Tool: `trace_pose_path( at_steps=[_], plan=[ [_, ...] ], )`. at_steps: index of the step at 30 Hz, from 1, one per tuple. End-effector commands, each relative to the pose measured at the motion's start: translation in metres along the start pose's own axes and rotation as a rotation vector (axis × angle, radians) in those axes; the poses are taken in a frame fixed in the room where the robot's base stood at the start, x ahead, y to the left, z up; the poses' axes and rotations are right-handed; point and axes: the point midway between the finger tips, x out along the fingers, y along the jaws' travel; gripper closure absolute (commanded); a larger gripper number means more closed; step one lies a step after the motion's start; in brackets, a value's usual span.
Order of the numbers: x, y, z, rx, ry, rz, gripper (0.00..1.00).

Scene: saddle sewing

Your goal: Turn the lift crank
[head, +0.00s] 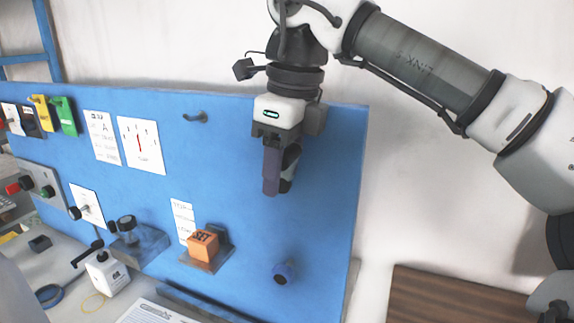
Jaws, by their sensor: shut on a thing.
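My gripper (281,187) points down in front of the right part of the blue panel (330,200). Its jaws are shut on a dark thing (287,184), mostly hidden by the grey-purple finger. I cannot tell whether this thing is the lift crank's handle or whether it joins the panel. A black crank-like lever (86,254) shows at the lower left, well apart from my gripper.
An orange block (203,245) sits on a bracket below left of my gripper. A dark blue knob (284,272) is on the panel below. A hook (195,117) and a dial card (141,146) are to the left.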

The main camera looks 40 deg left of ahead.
Motion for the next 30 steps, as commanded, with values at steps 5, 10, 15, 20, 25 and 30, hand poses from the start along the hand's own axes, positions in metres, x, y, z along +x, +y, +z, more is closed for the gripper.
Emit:
trace_pose_path(
  at_steps=[5,10,15,20,25,30],
  plan=[
    [0.0039,0.0048,0.0014,-0.012,0.02,0.012,0.88],
    [0.004,0.0047,0.0014,-0.011,0.02,0.012,0.88],
    [0.004,0.0046,0.0014,-0.011,0.019,0.012,0.42],
    [0.003,0.0035,0.0012,-0.008,0.016,0.01,0.33],
    [0.002,0.0026,0.001,-0.006,0.014,0.008,0.33],
    [0.0015,0.0021,0.0009,-0.005,0.013,0.007,0.33]
  ],
)
